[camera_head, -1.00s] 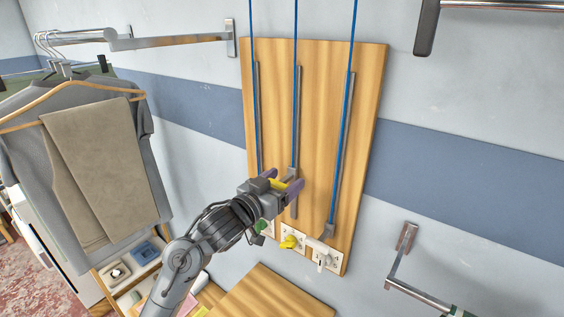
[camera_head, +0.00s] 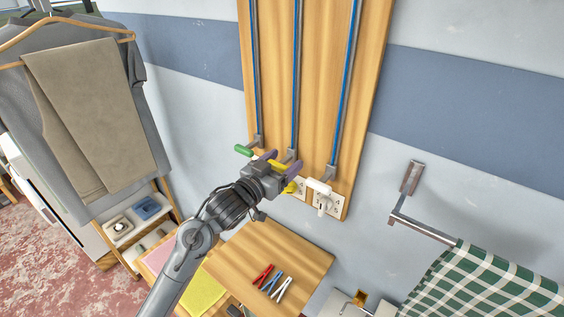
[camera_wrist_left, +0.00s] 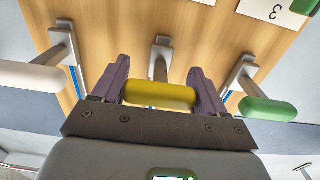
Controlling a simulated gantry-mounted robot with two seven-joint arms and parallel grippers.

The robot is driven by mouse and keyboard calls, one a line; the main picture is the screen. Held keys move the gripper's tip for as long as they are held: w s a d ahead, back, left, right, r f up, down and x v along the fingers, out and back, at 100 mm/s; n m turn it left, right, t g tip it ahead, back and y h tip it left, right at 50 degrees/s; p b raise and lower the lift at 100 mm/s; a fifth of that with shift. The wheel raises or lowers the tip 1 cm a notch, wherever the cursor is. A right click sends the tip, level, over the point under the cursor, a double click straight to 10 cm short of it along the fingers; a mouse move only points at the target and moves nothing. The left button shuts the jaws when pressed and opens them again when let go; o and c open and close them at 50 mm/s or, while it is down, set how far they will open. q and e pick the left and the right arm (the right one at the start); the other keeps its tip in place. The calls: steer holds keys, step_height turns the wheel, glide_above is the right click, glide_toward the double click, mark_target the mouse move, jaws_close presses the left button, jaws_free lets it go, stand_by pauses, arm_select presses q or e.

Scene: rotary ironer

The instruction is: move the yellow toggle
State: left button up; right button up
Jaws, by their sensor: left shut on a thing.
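A yellow bar-shaped handle (camera_head: 279,166) sits on the middle slider (camera_head: 292,155) of an upright wooden wall board (camera_head: 312,110). My left gripper (camera_head: 279,165) is shut on this yellow handle, its purple fingers on either side. In the left wrist view the yellow handle (camera_wrist_left: 160,95) lies between the fingers, joined to a metal bracket on the board. A second yellow part, a knob (camera_head: 291,187), sits on a white plate below, partly hidden by my gripper. My right gripper is not in view.
A green handle (camera_head: 243,150) and a white handle (camera_head: 319,186) flank the yellow one closely, on the neighbouring sliders. A wooden tabletop (camera_head: 305,245) with several coloured pegs lies below. Clothes hang at the left; a checked cloth (camera_head: 490,285) is at lower right.

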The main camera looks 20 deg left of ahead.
arm_select(q)
steer(key=o, duration=1.2)
steer(key=shift+w+f, duration=0.1)
steer(key=shift+f, duration=0.45)
steer(key=shift+o, duration=1.1)
steer(key=shift+r, duration=0.25)
steer(key=v, duration=1.1)
steer(key=shift+b, duration=0.4)
